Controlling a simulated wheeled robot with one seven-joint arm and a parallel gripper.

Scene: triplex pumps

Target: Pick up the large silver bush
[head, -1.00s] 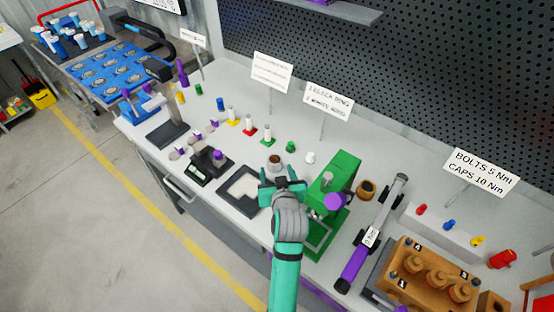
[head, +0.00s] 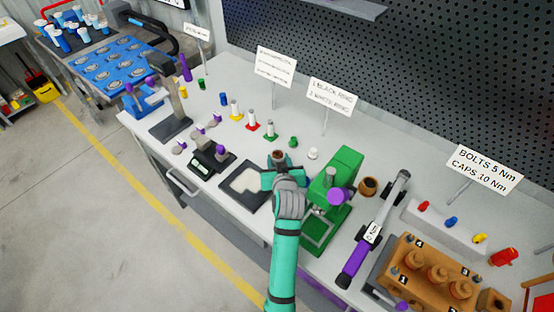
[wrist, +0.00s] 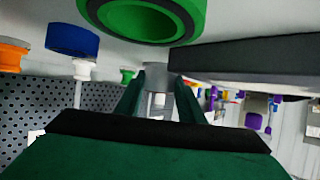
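In the wrist view, a silver-grey cylinder (wrist: 156,76), seemingly this bush, shows between the tips of my two green fingers (wrist: 160,95). The fingers stand apart on either side of it. I cannot see clear contact, and the bush looks to be resting on the bench.
A green press (head: 332,190) stands close to the right of my gripper. A dark square tray (head: 236,203) lies on the left. Small white (head: 313,153) and green (head: 293,141) parts stand behind the bush. Sign holders rise at the back.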

